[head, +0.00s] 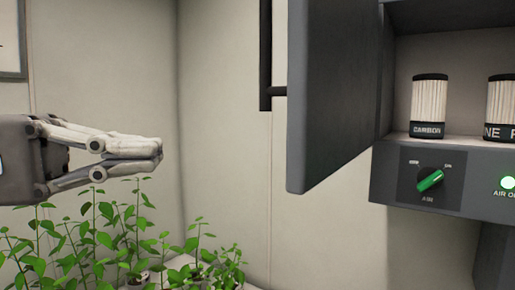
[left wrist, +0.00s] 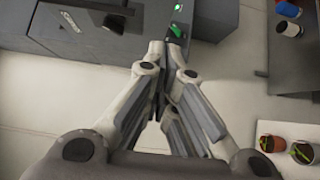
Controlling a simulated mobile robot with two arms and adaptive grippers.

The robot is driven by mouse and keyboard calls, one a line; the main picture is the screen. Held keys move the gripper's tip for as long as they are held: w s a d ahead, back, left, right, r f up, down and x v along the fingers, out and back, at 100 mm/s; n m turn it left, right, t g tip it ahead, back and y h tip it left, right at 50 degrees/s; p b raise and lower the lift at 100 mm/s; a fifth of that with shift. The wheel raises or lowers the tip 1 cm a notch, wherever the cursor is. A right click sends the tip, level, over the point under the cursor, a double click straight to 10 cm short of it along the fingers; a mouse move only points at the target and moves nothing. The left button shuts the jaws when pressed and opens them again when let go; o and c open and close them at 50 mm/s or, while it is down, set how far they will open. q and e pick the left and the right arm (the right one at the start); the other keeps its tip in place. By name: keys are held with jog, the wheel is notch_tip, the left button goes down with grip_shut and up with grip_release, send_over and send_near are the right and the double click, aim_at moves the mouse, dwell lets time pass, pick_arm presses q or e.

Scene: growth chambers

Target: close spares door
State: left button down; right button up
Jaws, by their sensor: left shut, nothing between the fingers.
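The dark grey spares door (head: 335,95) stands open in the head view, swung out to the left of its wall cabinet (head: 388,75). The open cabinet shows two ribbed filter cartridges, one marked CARBON (head: 428,105) and one cut off by the right edge (head: 500,105). My left gripper (head: 160,150) is at the left of the head view, shut and empty, pointing right. In the picture it is left of the door's free edge, with a gap between. In the left wrist view its fingers (left wrist: 168,48) are together. My right gripper is out of view.
Below the cabinet opening is a panel with a green knob (head: 430,180) and a lit green lamp (head: 508,183). Green seedlings (head: 105,235) stand below my left gripper. The left wrist view shows potted plants on a white surface (left wrist: 300,132) at right.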

pick_arm(q)
jog(key=s+d+p, duration=0.1)
jog(key=d+p, duration=0.6)
jog(key=d, duration=0.5)
jog(key=shift+d, duration=0.25)
jog(key=shift+a, duration=0.1)
